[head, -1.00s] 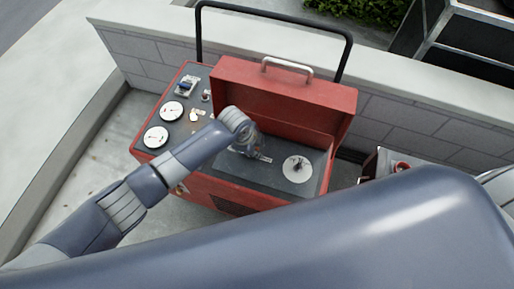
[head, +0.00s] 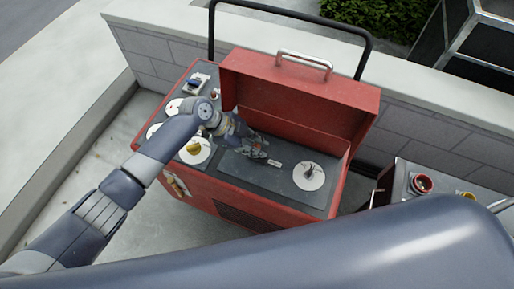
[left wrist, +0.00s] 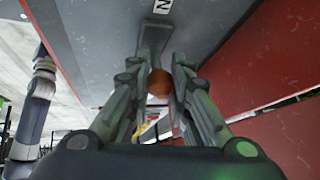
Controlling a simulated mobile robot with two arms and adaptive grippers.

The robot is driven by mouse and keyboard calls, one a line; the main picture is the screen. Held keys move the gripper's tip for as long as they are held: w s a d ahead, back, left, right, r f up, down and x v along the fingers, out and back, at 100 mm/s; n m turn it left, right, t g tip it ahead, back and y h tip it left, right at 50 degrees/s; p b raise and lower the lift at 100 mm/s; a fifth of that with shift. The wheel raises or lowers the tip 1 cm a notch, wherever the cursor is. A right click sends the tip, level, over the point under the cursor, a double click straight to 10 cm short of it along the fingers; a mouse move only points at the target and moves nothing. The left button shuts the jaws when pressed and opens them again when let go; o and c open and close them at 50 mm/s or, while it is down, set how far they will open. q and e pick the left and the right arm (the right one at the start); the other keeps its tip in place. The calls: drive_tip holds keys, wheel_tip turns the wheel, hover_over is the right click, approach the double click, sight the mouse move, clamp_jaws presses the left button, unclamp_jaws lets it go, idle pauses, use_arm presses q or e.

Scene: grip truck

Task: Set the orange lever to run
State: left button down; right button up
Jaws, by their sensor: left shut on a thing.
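The orange lever shows as a round orange knob (left wrist: 159,84) between my fingers in the left wrist view. It belongs to the dark panel (head: 236,172) inside the open red machine, where my gripper largely covers it in the head view. My left gripper (head: 262,152) reaches in over this panel and is shut on the orange lever; its fingers flank the knob in the left wrist view (left wrist: 160,82). A small white label (head: 274,163) lies just right of the fingertips. In the left wrist view a label ending in N (left wrist: 163,6) sits beyond them. My right gripper is out of view.
The raised red lid (head: 300,95) stands behind the panel. A white disc with a dark part (head: 309,176) lies to the right, and a yellow knob (head: 193,149) on another disc to the left. A second unit with a red round part (head: 421,184) stands at right.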

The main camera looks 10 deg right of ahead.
use_arm(q)
drive_tip(key=c, duration=1.4)
unclamp_jaws()
drive_tip(key=shift+a, duration=0.1)
drive_tip(key=v, duration=1.2)
